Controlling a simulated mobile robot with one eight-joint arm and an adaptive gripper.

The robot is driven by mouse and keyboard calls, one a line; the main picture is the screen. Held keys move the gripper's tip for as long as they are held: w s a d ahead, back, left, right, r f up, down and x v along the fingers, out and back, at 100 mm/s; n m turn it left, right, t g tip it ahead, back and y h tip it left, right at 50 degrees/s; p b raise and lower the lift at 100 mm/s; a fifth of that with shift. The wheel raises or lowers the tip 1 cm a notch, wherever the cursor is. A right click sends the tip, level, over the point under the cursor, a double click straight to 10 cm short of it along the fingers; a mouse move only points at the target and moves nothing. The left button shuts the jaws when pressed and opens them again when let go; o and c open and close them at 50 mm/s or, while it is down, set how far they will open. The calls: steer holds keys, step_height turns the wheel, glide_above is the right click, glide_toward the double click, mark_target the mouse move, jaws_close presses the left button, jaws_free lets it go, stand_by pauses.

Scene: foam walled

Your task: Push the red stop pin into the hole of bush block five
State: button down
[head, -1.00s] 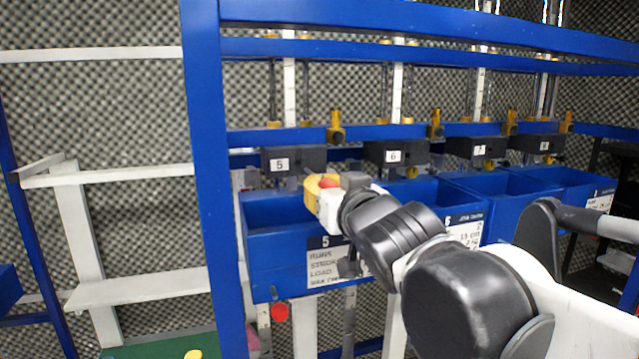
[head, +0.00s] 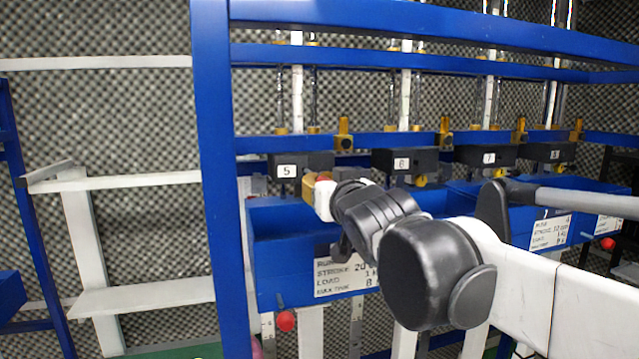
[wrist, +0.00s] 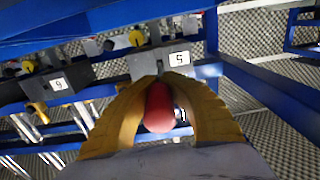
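Bush block five (head: 301,165) is a dark block with a white "5" label on the blue rack. It also shows in the wrist view (wrist: 163,63), just beyond my fingertips. My gripper (wrist: 163,82) has two yellow fingers closed around the red stop pin (wrist: 160,108), whose rounded red body sits between them. In the head view my gripper (head: 310,188) is just below and in front of block five, and a bit of red shows at it. The hole of block five and the pin's far tip are hidden, so I cannot tell whether they touch.
Block six (head: 404,162), block seven (head: 484,157) and another block stand in a row to the right. Blue bins (head: 275,262) with written labels lie below. A blue upright post (head: 212,180) stands close to the left of block five.

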mark_target(308, 172)
steer(key=shift+f, duration=0.15)
stand_by(0.6)
steer(key=shift+b+x, duration=0.7)
steer(key=shift+x, duration=4.4)
steer(key=c, duration=1.5)
jaws_free()
steer(key=shift+r, duration=0.25)
steer(key=shift+c, duration=0.2)
steer(key=shift+s, duration=0.1)
steer(key=shift+s+d+f, duration=0.1)
steer(key=shift+s+d, duration=0.05)
steer(key=shift+s, duration=0.3)
steer(key=p+v, duration=0.1)
steer(key=v, duration=0.8)
steer(key=shift+s, duration=0.15)
